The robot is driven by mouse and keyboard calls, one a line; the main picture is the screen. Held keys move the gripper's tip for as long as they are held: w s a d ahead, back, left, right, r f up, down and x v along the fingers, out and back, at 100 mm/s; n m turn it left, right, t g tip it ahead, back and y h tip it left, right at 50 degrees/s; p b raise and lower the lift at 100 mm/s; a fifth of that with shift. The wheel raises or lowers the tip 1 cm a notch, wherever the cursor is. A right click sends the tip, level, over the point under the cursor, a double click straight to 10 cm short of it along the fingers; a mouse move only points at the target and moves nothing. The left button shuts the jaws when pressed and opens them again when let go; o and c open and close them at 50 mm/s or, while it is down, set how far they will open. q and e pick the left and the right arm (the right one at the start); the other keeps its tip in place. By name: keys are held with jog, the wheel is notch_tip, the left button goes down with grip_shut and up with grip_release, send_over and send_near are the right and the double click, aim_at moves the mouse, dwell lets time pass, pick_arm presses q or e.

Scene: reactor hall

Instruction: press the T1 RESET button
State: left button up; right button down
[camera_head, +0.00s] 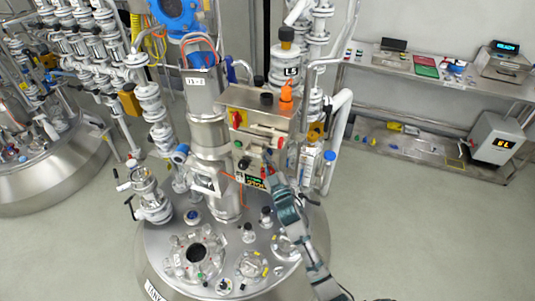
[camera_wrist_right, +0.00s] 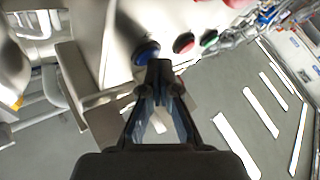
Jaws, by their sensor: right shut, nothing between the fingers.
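A steel control box (camera_head: 256,112) stands on the tank's column, with coloured buttons and a small lit display (camera_head: 254,183) below it. In the right wrist view a blue button (camera_wrist_right: 147,52), a red button (camera_wrist_right: 183,42) and a green button (camera_wrist_right: 209,38) sit in a row on a pale panel. No label is readable, so I cannot tell which is T1 RESET. My right gripper (camera_head: 277,180) is shut and empty beside the panel's lower right. In the wrist view its fingertips (camera_wrist_right: 160,66) overlap the blue button's lower edge; contact is unclear. My left gripper is not in view.
The round steel tank lid (camera_head: 215,262) with ports and fittings lies below the panel. White pipes (camera_head: 340,115) stand close on the right. A wall shelf (camera_head: 440,75) with instruments is at the back right. Open floor (camera_head: 420,230) lies to the right.

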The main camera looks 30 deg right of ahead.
jog(key=shift+s+a, duration=0.5)
jog(key=shift+a, duration=0.05)
jog(key=shift+s+a+p, duration=0.65)
jog(key=shift+s+a, duration=1)
jog(key=shift+a, duration=0.25)
jog(key=shift+f, duration=0.1)
